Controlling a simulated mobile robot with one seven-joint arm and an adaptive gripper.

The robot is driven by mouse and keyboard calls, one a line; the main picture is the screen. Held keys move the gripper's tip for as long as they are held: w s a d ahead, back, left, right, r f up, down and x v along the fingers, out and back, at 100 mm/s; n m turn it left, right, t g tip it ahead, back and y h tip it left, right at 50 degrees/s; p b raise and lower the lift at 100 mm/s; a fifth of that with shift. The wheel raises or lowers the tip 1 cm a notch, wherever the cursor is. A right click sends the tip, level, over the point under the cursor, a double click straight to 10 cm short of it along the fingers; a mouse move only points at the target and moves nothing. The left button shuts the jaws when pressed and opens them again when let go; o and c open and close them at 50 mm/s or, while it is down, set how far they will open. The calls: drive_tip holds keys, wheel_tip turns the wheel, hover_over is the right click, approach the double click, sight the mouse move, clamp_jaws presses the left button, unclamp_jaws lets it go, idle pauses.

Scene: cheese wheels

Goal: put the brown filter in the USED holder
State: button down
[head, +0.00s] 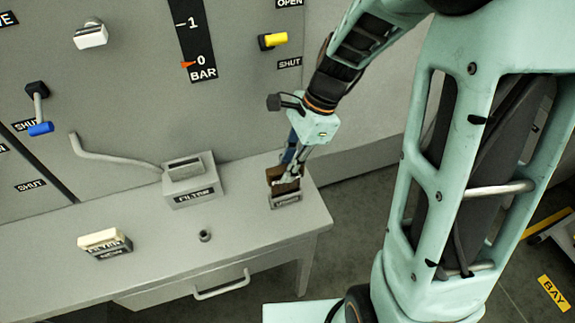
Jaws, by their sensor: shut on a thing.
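The brown filter (284,185) is at the right end of the grey bench. My gripper (286,176) is shut on it from above. The filter is directly over a small grey holder (287,200) with a dark label too small to read. The filter's lower edge meets or overlaps the holder's top in this view; I cannot tell how deep it sits. My fingers partly cover the filter.
A larger grey box (192,190) labelled FILTER, with a slot and a pipe, stands left of my gripper. A cream block sits in a labelled holder (107,252) at the front left. A small dark cup (205,236) is between. The bench (255,225) ends just right.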

sight(287, 189)
drive_tip(key=shift+f+b, duration=2)
drive_tip(key=shift+f, duration=0.8)
drive_tip(key=c, duration=1.8)
unclamp_jaws()
drive_tip(key=shift+o, duration=0.2)
drive_tip(key=v, duration=1.2)
